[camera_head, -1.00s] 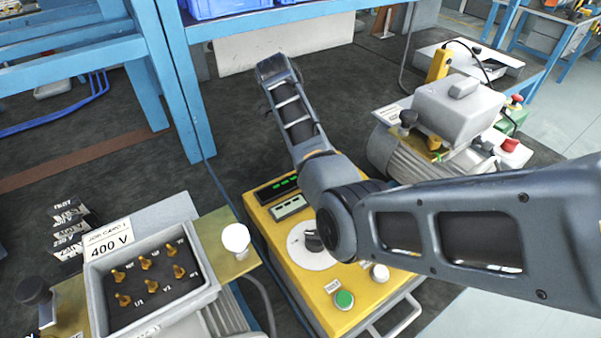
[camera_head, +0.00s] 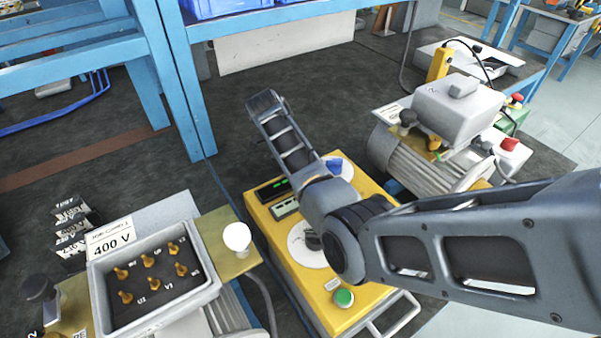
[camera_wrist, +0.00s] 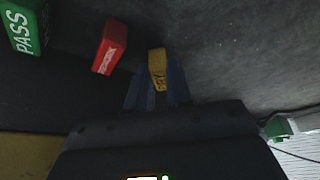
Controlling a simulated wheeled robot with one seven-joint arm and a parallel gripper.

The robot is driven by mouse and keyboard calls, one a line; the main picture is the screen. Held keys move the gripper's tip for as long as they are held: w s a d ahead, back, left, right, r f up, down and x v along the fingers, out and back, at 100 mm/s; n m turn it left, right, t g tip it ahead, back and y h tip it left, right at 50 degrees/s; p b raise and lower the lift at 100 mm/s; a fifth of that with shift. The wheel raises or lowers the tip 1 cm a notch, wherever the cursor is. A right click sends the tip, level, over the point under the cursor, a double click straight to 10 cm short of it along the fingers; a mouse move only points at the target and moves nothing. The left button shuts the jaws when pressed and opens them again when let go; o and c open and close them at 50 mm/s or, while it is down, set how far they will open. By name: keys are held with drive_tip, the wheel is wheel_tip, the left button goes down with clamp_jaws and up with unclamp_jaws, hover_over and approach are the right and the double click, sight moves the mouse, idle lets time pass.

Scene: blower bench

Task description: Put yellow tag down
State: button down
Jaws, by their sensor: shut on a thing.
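The yellow tag (camera_wrist: 157,63) is a small block between the two blue fingers of my gripper (camera_wrist: 158,80) in the wrist view. My gripper is shut on it. A red tag (camera_wrist: 110,47) stands just left of it, apart from it, and a green PASS tag (camera_wrist: 23,28) is at the far left, both on a dark surface. I cannot tell whether the yellow tag touches that surface. In the head view my arm hides the gripper and the yellow tag.
A yellow control box (camera_head: 330,315) with a green button (camera_head: 344,297) lies under my arm. A grey terminal box (camera_head: 152,272) marked 400 V is at left, beside a white knob (camera_head: 237,237). A motor (camera_head: 430,160) is at right. Another green object (camera_wrist: 278,127) shows at right in the wrist view.

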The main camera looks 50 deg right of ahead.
drive_tip(key=shift+f, duration=0.15)
drive_tip(key=c, duration=1)
unclamp_jaws()
drive_tip(key=p+v, duration=0.3)
drive_tip(key=v, duration=0.9)
drive_tip(key=shift+w, duration=0.1)
